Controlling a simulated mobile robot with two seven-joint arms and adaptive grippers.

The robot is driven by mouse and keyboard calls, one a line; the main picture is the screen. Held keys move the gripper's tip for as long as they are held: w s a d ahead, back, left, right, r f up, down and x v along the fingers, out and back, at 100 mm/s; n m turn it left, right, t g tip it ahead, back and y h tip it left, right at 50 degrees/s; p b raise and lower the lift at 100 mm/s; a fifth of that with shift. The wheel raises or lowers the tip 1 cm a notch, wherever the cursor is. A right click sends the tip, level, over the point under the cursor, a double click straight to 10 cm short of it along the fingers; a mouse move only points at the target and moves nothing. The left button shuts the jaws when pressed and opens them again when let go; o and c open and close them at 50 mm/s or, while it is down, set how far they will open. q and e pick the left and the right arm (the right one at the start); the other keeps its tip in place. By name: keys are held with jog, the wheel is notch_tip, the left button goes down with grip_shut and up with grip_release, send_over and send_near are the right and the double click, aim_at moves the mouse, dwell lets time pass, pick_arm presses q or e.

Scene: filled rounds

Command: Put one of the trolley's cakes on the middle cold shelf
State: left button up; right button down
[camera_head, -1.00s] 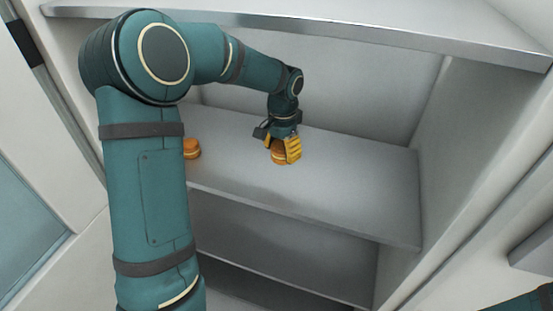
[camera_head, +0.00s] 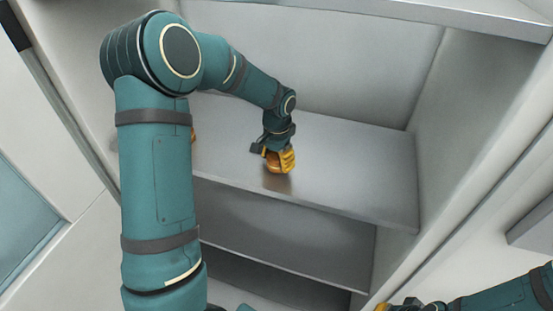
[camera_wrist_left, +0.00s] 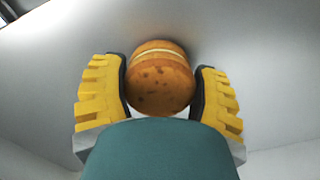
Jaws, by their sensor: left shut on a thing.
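My left gripper (camera_head: 280,160) is shut on a round orange-brown cake (camera_wrist_left: 160,78) with a pale cream band. In the left wrist view the cake sits between the two yellow fingers. In the head view the fingers mostly hide it. The gripper is over the front half of a grey shelf (camera_head: 350,170), with a dark patch on the shelf just below. I cannot tell whether the cake touches the shelf. My right gripper (camera_head: 400,306) is partly in view at the bottom edge, its jaws unclear. The trolley is not recognisable here.
A second orange cake (camera_head: 193,135) on the same shelf is mostly hidden behind my left arm. An upper shelf (camera_head: 440,12) crosses above, and a lower shelf (camera_head: 290,235) lies below. The shelf is clear to the right, up to the side wall (camera_head: 470,130).

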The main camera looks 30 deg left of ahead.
aim_at(277, 154)
pick_arm(q)
jog(key=shift+f, duration=0.2)
jog(key=o, duration=0.8)
jog(key=shift+r, duration=0.1)
notch_tip(277, 154, up, 12)
jog(key=p, duration=0.2)
jog(key=shift+w, duration=0.15)
